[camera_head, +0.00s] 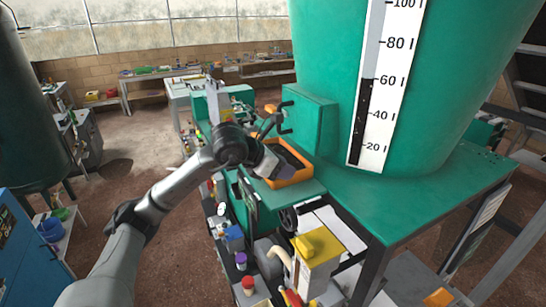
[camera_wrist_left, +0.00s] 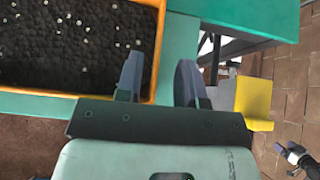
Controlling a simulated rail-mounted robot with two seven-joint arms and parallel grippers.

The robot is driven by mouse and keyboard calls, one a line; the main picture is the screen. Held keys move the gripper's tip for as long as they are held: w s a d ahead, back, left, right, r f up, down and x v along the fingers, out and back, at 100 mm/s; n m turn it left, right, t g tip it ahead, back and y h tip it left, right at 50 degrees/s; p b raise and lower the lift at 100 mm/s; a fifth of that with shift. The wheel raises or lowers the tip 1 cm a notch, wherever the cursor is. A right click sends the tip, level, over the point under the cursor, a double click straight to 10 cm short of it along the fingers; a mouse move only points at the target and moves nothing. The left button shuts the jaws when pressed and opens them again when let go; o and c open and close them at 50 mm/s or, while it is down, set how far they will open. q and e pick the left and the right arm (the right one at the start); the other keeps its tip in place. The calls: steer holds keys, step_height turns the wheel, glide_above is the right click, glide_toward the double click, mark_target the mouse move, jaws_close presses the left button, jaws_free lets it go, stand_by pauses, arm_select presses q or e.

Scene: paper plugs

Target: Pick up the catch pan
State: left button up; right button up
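The catch pan (camera_head: 292,181) is an orange-rimmed rectangular tray on the green ledge beside the big green tank. In the left wrist view the pan's rim (camera_wrist_left: 60,93) surrounds dark, soil-like contents dotted with small white bits. My left gripper (camera_head: 264,160) is at the pan's left side in the head view and hides part of it. In the left wrist view the left gripper (camera_wrist_left: 160,78) is open, with its fingers apart. The pan's side rim appears between the fingers; I cannot tell whether either finger touches it.
The green tank (camera_head: 330,60) with its litre scale rises just right of the pan. A yellow-topped machine (camera_head: 318,245) and several small containers stand below and in front. A blue cabinet (camera_head: 25,245) is at the left. Brown floor (camera_head: 130,165) is open at left centre.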

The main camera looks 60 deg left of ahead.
arm_select(q)
steer(key=shift+p+x, duration=0.65)
steer(key=shift+x, duration=1.3)
steer(key=shift+c, duration=0.3)
jaws_close()
